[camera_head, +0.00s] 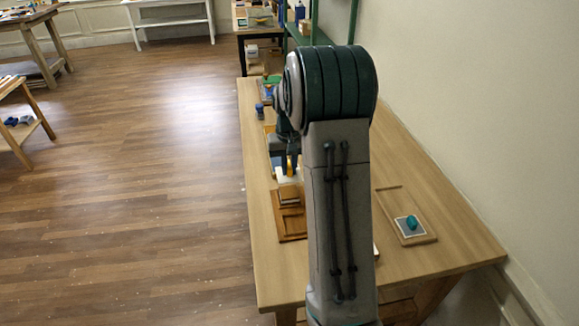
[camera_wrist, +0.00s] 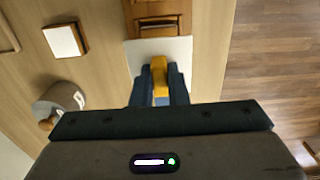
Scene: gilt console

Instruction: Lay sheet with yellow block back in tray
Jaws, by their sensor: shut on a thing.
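My gripper (camera_wrist: 160,88) is shut on the yellow block (camera_wrist: 159,68), which stands on a white sheet (camera_wrist: 183,48). In the head view the yellow block (camera_head: 291,166) and the pale sheet (camera_head: 287,180) show just left of my arm, partly hidden. A brown wooden tray (camera_head: 292,232) lies on the near side of the sheet, and in the wrist view the tray (camera_wrist: 133,8) is above the sheet in the picture. The sheet's edge meets or overlaps the tray's edge there. I cannot tell whether the sheet is lifted.
A lighter wooden tray (camera_head: 421,238) with a teal-knobbed grey sheet lies right of my arm. The wrist view shows a white-topped brown block (camera_wrist: 65,40) and a grey round object (camera_wrist: 60,97) at left. Several items stand farther along the table (camera_head: 262,282). The floor is open at left.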

